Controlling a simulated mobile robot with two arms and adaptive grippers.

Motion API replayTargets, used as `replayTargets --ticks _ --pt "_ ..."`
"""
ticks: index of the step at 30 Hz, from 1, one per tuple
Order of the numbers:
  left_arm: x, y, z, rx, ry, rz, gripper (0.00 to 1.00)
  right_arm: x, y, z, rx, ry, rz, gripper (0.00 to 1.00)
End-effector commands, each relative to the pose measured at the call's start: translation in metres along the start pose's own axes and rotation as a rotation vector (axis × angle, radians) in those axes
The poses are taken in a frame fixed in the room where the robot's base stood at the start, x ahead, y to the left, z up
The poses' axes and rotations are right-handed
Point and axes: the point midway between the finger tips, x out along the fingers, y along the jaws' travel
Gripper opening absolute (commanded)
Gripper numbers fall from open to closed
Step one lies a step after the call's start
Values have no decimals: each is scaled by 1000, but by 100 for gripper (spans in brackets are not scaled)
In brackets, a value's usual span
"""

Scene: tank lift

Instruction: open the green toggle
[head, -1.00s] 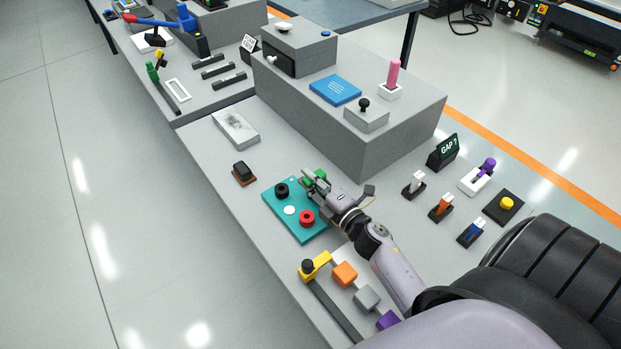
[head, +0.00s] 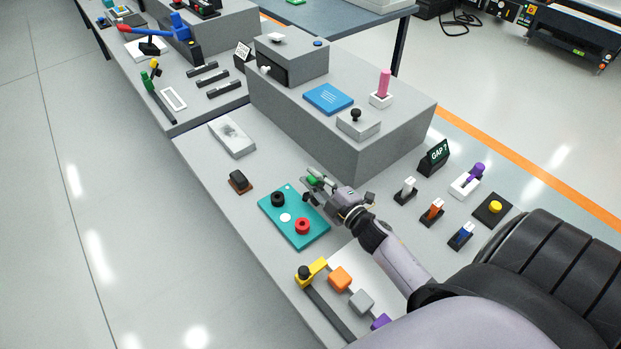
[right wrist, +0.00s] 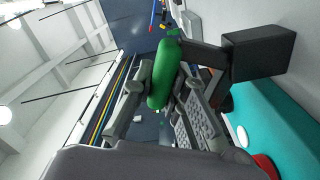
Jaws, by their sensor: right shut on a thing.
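The green toggle (head: 311,182) shows as a small green handle at the upper right edge of the teal panel (head: 297,233). In the right wrist view it is a rounded green bar (right wrist: 165,75) between the two fingers. My right gripper (head: 314,185) is shut on it, reaching in from the lower right. The panel also carries a black knob (head: 278,199), a white button (head: 286,217) and a red knob (head: 302,226). My left gripper is not in view.
A large grey block (head: 375,160) stands behind the panel. A brown-based black switch (head: 239,181) lies left of it. A yellow lever (head: 311,271) and coloured blocks (head: 340,279) lie in front.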

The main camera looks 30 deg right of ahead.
Motion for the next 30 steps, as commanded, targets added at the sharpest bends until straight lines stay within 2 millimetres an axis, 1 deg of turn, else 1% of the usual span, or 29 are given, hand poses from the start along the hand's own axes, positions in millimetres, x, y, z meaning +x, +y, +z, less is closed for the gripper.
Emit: replayTargets --ticks 9,22,23,30 --pt "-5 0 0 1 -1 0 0 0 3 6 95 0 -1 0" --pt "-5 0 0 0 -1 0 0 0 3 6 104 0 -1 0" --pt "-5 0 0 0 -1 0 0 0 3 6 104 0 -1 16" --pt "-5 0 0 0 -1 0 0 0 3 6 103 0 -1 32"
